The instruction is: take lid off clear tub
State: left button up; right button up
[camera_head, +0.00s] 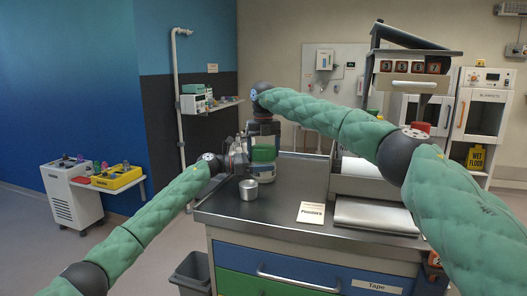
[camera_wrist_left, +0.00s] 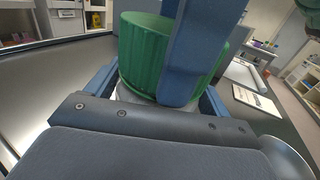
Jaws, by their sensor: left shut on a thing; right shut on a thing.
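The green ribbed lid (camera_head: 264,153) sits over the clear tub (camera_head: 263,169) near the far left part of the steel counter top. In the left wrist view the lid (camera_wrist_left: 145,45) is large, and only a pale strip of the tub (camera_wrist_left: 130,95) shows below it. My left gripper (camera_head: 240,161) is shut on the tub from the left. My right gripper (camera_head: 263,142) points down from above and is shut on the lid; its blue finger (camera_wrist_left: 190,55) crosses the lid's side. I cannot tell whether there is a gap between lid and tub.
A small metal cup (camera_head: 249,190) stands just in front of the tub. A printed card (camera_head: 311,212) lies on the counter (camera_head: 285,190). A grey bin (camera_head: 190,270) stands on the floor at left.

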jog(key=n, duration=0.5)
jog(key=shift+d, duration=0.1)
pick_arm(q)
jog(key=shift+d, duration=0.1)
pick_arm(e)
jog(key=n, duration=0.5)
jog(key=shift+w+n, duration=0.1)
jog(key=shift+n, duration=0.3)
pick_arm(q)
jog(key=shift+s, duration=0.1)
pick_arm(e)
jog(key=n, duration=0.9)
jog(key=shift+n, duration=0.4)
pick_arm(q)
jog(key=shift+f, duration=0.1)
pick_arm(e)
jog(key=shift+r, duration=0.25)
jog(key=shift+r, duration=0.75)
jog(key=shift+r, duration=0.2)
